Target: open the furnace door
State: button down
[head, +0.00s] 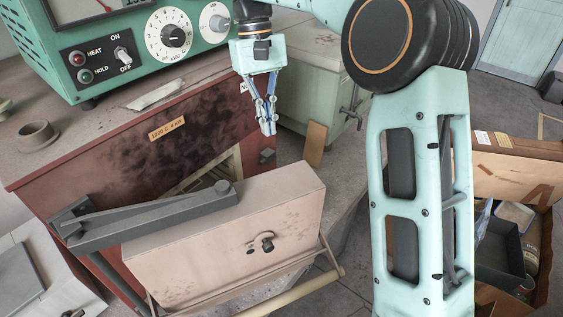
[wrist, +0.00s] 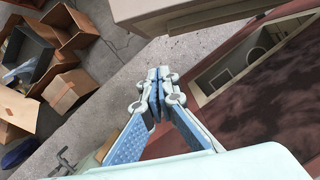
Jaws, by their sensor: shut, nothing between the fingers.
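The furnace (head: 95,165) is a dark red box with soot marks and a yellow rating label. Its door (head: 225,245) is a thick beige block on a grey hinge arm (head: 150,215). The door stands swung out from the furnace front, with a gap showing part of the pale-framed opening (head: 205,172). The opening also shows in the wrist view (wrist: 235,70), with the door's edge (wrist: 185,12) at the top. A pale bar handle (head: 292,293) runs along the door's outer side. My gripper (head: 268,128) is shut and empty, above the furnace's right end, apart from door and handle.
A green control box (head: 140,45) with dials and switches sits on the furnace top, left of my gripper. A small ring-shaped dish (head: 38,135) stands there too. A cardboard box (head: 515,190) with items lies at the right. A wooden board (head: 315,144) stands behind the door.

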aim_at(281, 175)
jog(key=shift+s+d+f+p, duration=0.2)
jog(key=shift+s+d+f, duration=0.25)
jog(key=shift+s+f, duration=0.85)
jog(key=shift+s+d+f+p, duration=0.2)
jog(key=shift+s+d+f, duration=0.4)
jog(key=shift+f, duration=1.3)
jog(key=shift+s+d+f+p, duration=0.2)
jog(key=shift+s+d+f, duration=0.15)
jog(key=shift+s+f, duration=1)
jog(key=shift+w+f, duration=0.1)
jog(key=shift+f, duration=0.15)
